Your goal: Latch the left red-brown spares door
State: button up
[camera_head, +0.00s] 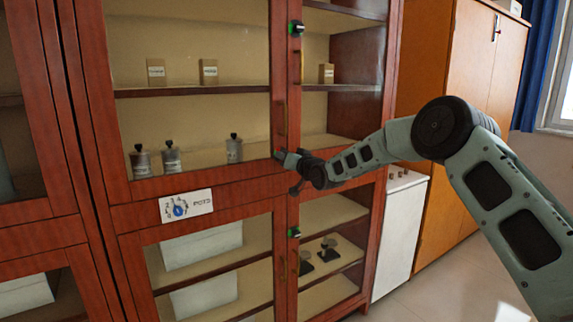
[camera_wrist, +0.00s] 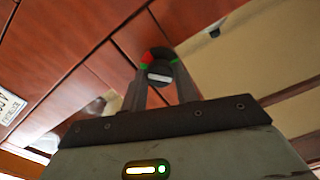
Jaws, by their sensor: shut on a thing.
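The red-brown cabinet has a glazed upper left door (camera_head: 190,95) and a lower left door (camera_head: 215,265); both look closed against their right neighbours. I cannot tell which is the spares door. My gripper (camera_head: 281,156) is at the right edge of the upper left door, near its bottom. In the wrist view its fingers are shut on a round dark knob (camera_wrist: 159,73) with red and green marks and a pale bar. In the head view the gripper hides this knob. Black latches with green marks sit above (camera_head: 296,28) and below (camera_head: 294,232).
A sign (camera_head: 186,206) with small print is on the rail between upper and lower doors. Small boxes (camera_head: 208,72) and grey jars (camera_head: 171,158) stand behind the glass. A white cabinet (camera_head: 402,225) and an orange-brown cupboard (camera_head: 450,170) stand at right. Some floor shows at lower right.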

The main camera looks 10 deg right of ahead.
jog(key=m+b, duration=0.4)
jog(key=m, duration=0.4)
jog(key=shift+m, duration=0.3)
dwell(0.4)
jog(key=o, duration=1)
jog(key=shift+c, duration=0.2)
jog(key=shift+s, duration=0.1)
jog(key=b+v, duration=0.2)
jog(key=v, duration=1.5)
jog(key=shift+s, duration=0.15)
jog(key=shift+f, duration=0.1)
